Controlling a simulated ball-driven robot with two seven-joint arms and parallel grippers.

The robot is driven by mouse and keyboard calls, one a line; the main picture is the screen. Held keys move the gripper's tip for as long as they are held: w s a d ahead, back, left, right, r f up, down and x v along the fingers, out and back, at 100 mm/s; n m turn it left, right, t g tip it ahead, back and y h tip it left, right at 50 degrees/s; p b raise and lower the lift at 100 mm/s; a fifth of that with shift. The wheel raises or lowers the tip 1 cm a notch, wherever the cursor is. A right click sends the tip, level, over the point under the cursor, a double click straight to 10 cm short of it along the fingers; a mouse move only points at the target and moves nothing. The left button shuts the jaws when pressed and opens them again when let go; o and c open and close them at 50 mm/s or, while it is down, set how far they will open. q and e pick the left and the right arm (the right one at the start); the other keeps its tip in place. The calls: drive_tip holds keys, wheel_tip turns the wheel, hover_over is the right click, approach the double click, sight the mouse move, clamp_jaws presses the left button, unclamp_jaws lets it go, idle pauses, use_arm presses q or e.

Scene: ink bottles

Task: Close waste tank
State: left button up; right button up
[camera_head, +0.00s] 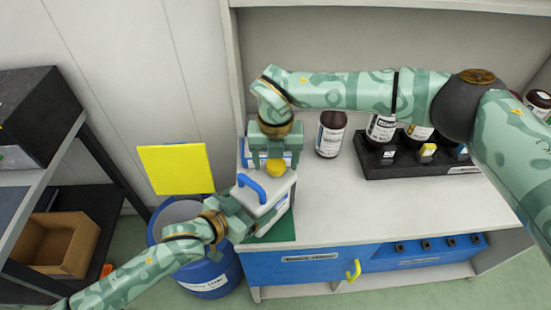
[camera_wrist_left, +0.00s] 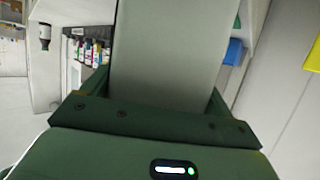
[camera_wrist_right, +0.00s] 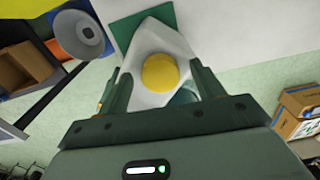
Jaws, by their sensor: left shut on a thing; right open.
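The waste tank is a white canister (camera_head: 262,208) with blue handles, at the front left corner of the bench on a green mat (camera_head: 275,232). Its round yellow cap (camera_head: 276,167) is on top. My left gripper (camera_head: 240,204) is shut on the tank's side; the tank's pale body (camera_wrist_left: 170,50) fills the space between its fingers in the left wrist view. My right gripper (camera_head: 274,148) is above the cap, pointing down. In the right wrist view its open fingers (camera_wrist_right: 160,85) stand either side of the yellow cap (camera_wrist_right: 160,73), apart from it.
A blue drum (camera_head: 210,277) with a grey funnel and raised yellow lid (camera_head: 175,168) stands left of the bench. A brown bottle (camera_head: 330,134) and a black rack (camera_head: 400,165) with bottles are to the right. A shelf with a cardboard box (camera_head: 58,245) is far left. The bench's middle front is clear.

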wheel_tip(320, 180, up, 12)
idle(0.5)
use_arm(q)
drive_tip(key=o, duration=1.7)
drive_tip(key=shift+s, duration=0.1)
drive_tip(key=p+v, duration=0.4)
drive_tip(key=v, duration=1.2)
use_arm(e)
wheel_tip(320, 180, up, 5)
drive_tip(key=shift+s+f, duration=0.1)
use_arm(q)
drive_tip(key=shift+r, duration=0.1)
